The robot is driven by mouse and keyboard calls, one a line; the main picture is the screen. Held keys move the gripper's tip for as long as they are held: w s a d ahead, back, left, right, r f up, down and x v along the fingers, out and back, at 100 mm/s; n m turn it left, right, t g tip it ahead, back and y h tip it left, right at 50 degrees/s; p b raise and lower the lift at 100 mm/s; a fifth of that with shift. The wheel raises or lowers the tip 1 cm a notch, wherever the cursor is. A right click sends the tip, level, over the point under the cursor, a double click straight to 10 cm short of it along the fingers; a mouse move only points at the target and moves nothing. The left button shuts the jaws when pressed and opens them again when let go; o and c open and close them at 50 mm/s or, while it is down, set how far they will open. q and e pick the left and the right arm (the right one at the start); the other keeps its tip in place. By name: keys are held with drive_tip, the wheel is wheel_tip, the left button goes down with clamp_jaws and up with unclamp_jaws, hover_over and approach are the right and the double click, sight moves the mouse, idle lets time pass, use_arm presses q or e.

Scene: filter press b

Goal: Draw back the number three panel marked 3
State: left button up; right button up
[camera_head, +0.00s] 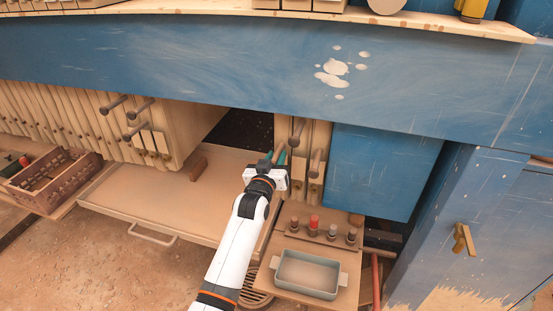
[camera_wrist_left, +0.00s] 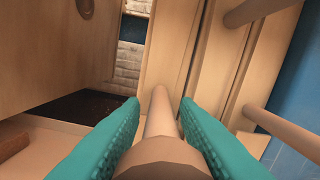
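Two pale upright panels (camera_head: 314,160) with brown peg handles (camera_head: 316,163) stand beside the blue block, right of the dark gap. No number is readable on them. My left gripper (camera_head: 277,157) is in front of the left part of this group. In the left wrist view its two teal fingers (camera_wrist_left: 160,110) lie on either side of a brown peg handle (camera_wrist_left: 160,125), around it. Narrow gaps show between the fingertips and the shaft, so the fingers look open. The handle's round near end covers the lower middle. My right gripper is in neither view.
A row of cream panels (camera_head: 70,120) with peg handles stands at left. A tray (camera_head: 130,205) with a brown block (camera_head: 198,169) lies below. A blue beam (camera_head: 200,55) crosses above, and a blue block (camera_head: 380,170) is close at right. A grey-green dish (camera_head: 307,274) sits in front.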

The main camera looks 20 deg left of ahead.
use_arm(q)
drive_tip(key=o, duration=0.4)
drive_tip(key=shift+a, duration=0.25)
drive_tip(key=shift+c, duration=0.2)
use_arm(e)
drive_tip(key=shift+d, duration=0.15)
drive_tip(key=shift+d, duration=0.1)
use_arm(q)
drive_tip(key=shift+s, duration=0.25)
drive_tip(key=s+b, duration=0.2)
drive_tip(key=s, duration=0.9)
drive_tip(key=shift+s+a, duration=0.2)
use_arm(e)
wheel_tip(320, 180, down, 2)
